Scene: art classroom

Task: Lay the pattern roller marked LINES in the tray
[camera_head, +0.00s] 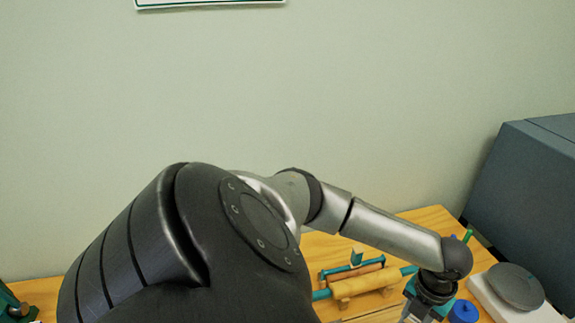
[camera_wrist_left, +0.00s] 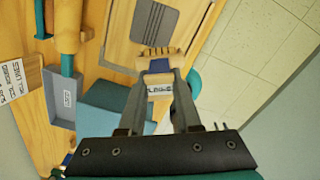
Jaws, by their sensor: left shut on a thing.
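My left gripper (camera_wrist_left: 158,75) is shut on a small pattern roller (camera_wrist_left: 158,53) in the left wrist view. The roller has a ridged pale wooden end, a dark blue band and a white label whose small letters are hard to read. Beyond the fingertips lies a wooden panel with an edge line and a grey striped patch (camera_wrist_left: 155,22); I cannot tell whether this is the tray. In the head view my left arm reaches right and down to the table, and its fingertips and the roller are out of sight. My right gripper is not in view.
A rolling pin with teal handles (camera_head: 360,285) lies on the wooden table (camera_head: 432,218). A blue jar (camera_head: 463,312) and a grey disc (camera_head: 515,286) on a white slab stand to the right. A teal box (camera_wrist_left: 112,103) is beside my fingers.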

